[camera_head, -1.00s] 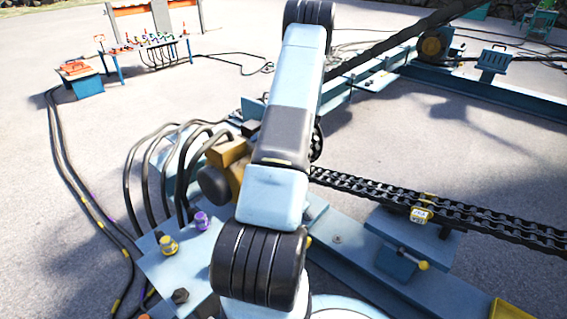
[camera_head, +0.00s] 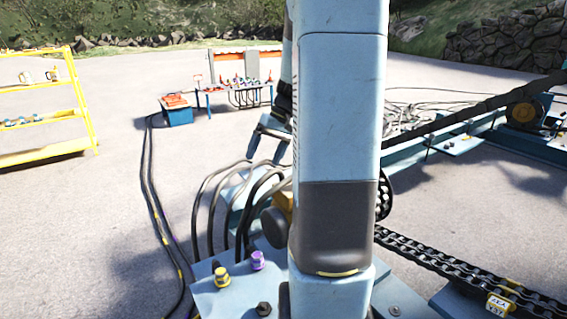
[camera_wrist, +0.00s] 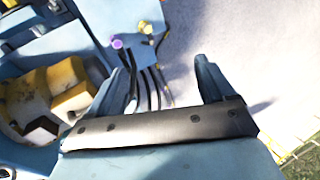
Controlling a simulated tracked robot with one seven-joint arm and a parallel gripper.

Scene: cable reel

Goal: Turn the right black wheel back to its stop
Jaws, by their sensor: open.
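No wheel in these views is clearly the right black wheel. A small black knob (camera_head: 263,309) sits at the front edge of the blue plate (camera_head: 218,295), near a yellow fitting (camera_head: 221,277) and a purple fitting (camera_head: 257,261). The purple fitting (camera_wrist: 117,43) and yellow fitting (camera_wrist: 147,28) also show beyond my gripper in the wrist view. My gripper (camera_wrist: 163,56) is open, with nothing between its fingers. In the head view my gripper (camera_head: 266,155) hangs above the black hoses, partly behind my arm. My arm hides much of the machine's middle.
Black hoses (camera_head: 212,205) arch up from the plate. A chain (camera_head: 440,262) runs to the lower right. A yellow shelf (camera_head: 45,155) stands far left, and a blue box (camera_head: 178,114) and a table with fittings (camera_head: 235,90) stand at the back. Open ground lies on the left.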

